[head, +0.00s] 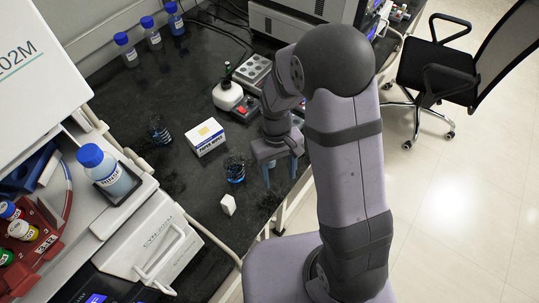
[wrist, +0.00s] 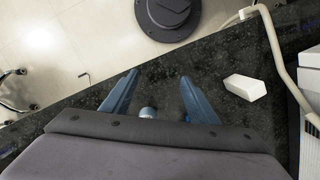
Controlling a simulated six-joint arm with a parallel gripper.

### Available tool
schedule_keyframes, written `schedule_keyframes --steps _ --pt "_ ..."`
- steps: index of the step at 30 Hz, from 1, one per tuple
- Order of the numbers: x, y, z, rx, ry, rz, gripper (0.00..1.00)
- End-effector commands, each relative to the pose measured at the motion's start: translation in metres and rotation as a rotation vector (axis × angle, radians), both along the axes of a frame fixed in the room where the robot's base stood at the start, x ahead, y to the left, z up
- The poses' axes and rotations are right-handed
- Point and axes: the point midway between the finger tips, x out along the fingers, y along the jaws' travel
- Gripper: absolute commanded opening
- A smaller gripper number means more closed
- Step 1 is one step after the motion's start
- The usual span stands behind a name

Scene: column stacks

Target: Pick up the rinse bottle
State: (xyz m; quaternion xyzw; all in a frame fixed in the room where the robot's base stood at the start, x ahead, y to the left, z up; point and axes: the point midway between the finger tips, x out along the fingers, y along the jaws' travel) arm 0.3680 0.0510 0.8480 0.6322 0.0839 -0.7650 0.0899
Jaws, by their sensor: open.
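A bottle with a blue cap and pale blue contents (head: 110,178) stands in a holder on the white instrument at left. Several smaller blue-capped bottles (head: 126,52) stand at the back left of the bench. I cannot tell which of these is the rinse bottle. My gripper (head: 279,174) points down over the dark bench near its right edge, open and empty, well away from all of them. In the wrist view, its blue fingers (wrist: 158,88) are spread. A small round whitish-blue item (wrist: 148,112) shows between them, partly hidden by the gripper body; I cannot tell what it is.
A small white block (head: 228,204) and a dark glass vessel with blue in it (head: 235,172) are left of my gripper. The bench's right edge is close.

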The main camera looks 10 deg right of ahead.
Motion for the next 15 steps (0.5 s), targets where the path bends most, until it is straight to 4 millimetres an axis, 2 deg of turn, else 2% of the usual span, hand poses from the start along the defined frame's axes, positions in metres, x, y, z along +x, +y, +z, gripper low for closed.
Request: schedule_keyframes --steps 1,3,6,7,15 --pt "0.021 0.003 0.000 0.010 -0.033 0.025 0.54" --pt "0.049 0.008 0.008 0.025 -0.092 0.066 0.54" --pt "0.083 0.013 0.021 0.043 -0.169 0.142 0.54" --pt "0.088 0.014 0.023 0.047 -0.179 0.169 0.54" --pt "0.087 0.014 0.022 0.058 -0.181 0.287 0.54"
